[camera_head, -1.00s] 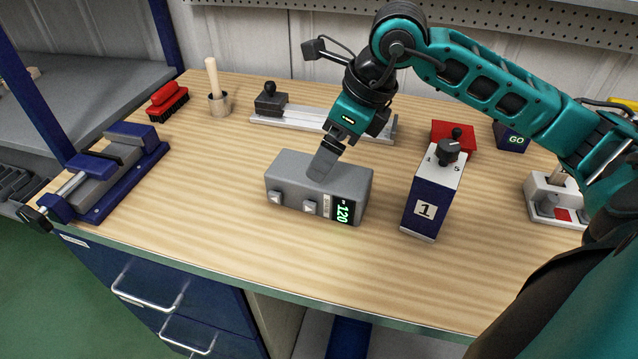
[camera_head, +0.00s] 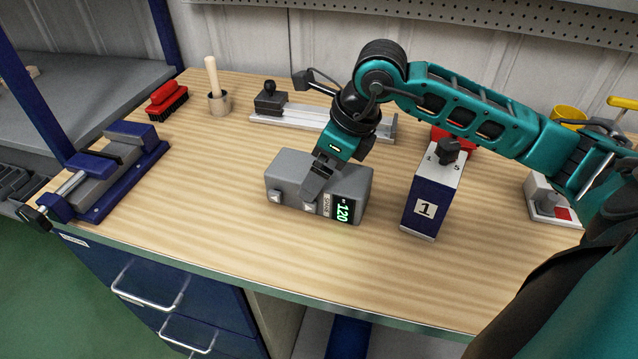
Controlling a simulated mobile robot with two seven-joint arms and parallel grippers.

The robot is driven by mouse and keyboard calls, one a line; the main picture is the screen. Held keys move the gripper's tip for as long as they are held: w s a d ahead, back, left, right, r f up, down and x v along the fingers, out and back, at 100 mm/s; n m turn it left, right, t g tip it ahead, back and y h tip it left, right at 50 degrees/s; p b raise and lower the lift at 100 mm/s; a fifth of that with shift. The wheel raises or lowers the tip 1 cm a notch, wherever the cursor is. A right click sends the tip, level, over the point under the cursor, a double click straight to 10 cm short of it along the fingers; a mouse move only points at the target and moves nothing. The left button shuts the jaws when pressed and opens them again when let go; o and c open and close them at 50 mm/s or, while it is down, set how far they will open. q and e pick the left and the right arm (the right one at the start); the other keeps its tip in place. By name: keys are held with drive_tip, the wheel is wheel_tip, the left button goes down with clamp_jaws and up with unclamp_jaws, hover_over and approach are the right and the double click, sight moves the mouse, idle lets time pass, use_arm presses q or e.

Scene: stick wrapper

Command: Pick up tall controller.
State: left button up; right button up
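A tall blue box with a white top (camera_head: 433,197) stands upright on the bench, with a "1" label on its front, a black knob and a scale on top; it looks like the tall controller. My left gripper is out of view.
A blue vise (camera_head: 115,165), red brush (camera_head: 166,99), cup with a wooden-handled tool (camera_head: 218,103) and rail with a slider (camera_head: 300,116) are on the bench. A red box is partly hidden behind the tall box. The bench front (camera_head: 270,250) is clear.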

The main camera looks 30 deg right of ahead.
drive_tip(key=shift+f, duration=0.1)
drive_tip(key=c, duration=1.2)
drive_tip(key=shift+r, duration=0.2)
